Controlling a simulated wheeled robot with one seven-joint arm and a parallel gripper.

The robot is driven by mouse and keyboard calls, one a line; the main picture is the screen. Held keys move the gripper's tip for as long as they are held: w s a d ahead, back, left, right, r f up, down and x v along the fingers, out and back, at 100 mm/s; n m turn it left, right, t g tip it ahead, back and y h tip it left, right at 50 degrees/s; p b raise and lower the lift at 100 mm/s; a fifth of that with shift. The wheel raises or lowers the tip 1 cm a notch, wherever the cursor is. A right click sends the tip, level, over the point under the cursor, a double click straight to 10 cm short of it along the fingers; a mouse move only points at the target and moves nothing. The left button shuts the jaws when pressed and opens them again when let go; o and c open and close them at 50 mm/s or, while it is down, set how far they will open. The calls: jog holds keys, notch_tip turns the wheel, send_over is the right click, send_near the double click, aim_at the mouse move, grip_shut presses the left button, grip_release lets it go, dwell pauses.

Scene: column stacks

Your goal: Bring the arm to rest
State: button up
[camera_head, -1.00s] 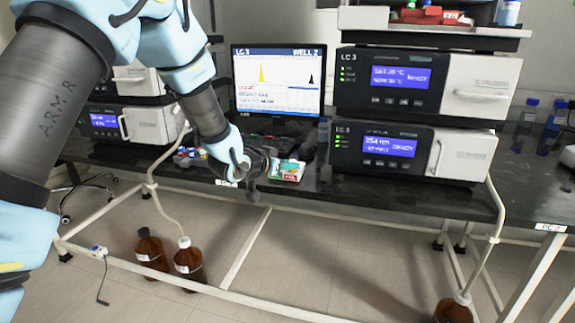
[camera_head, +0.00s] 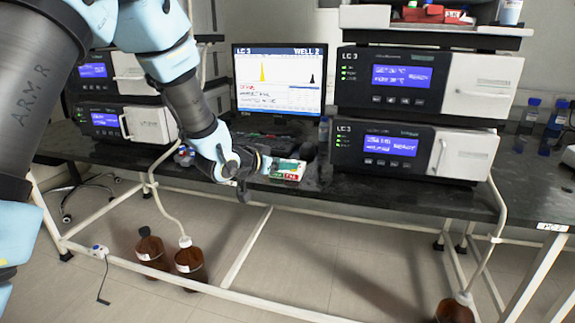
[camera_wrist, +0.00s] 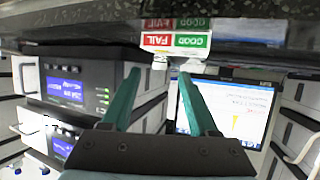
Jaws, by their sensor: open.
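My arm reaches from the left of the head view toward the front edge of the bench. My gripper (camera_head: 250,172) is at that edge, below and in front of the monitor. In the wrist view my gripper (camera_wrist: 160,95) shows two teal fingers spread apart with nothing between them. A small box with red FAIL and green GOOD labels (camera_head: 288,169) sits on the bench edge just right of my gripper. The labels (camera_wrist: 176,40) show beyond the fingertips in the wrist view, apart from them.
The monitor (camera_head: 278,78) stands behind my gripper. Stacked LC 3 units (camera_head: 415,150) stand to the right, more units (camera_head: 100,120) to the left. The dark bench top (camera_head: 400,190) has bare room at right. Brown bottles (camera_head: 189,262) stand on the floor beneath.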

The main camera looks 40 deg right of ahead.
jog(key=v, duration=0.7)
jog(key=w+a+f+n+t+y, duration=0.1)
jog(key=w+a+n+y, duration=0.25)
jog(key=a, duration=0.65)
jog(key=w+a+f+n+t+y, duration=0.1)
jog(key=w+a+n+y, duration=0.2)
jog(key=a, duration=0.6)
jog(key=w+a+f+n+t+y, duration=0.1)
jog(key=w+a+y, duration=0.3)
jog(key=a, duration=0.6)
jog(key=s+a+n+g+y, duration=0.1)
jog(key=s+a+n+g, duration=0.15)
jog(key=s+a, duration=0.45)
jog(key=s+a+n+g+y, duration=0.15)
jog(key=s+a+n, duration=0.25)
jog(key=a, duration=0.8)
notch_tip(320, 180, up, 11)
jog(key=p, duration=1.2)
jog(key=shift+w+d+r+p, duration=0.2)
jog(key=shift+w+d+p, duration=0.05)
jog(key=shift+w+p, duration=0.15)
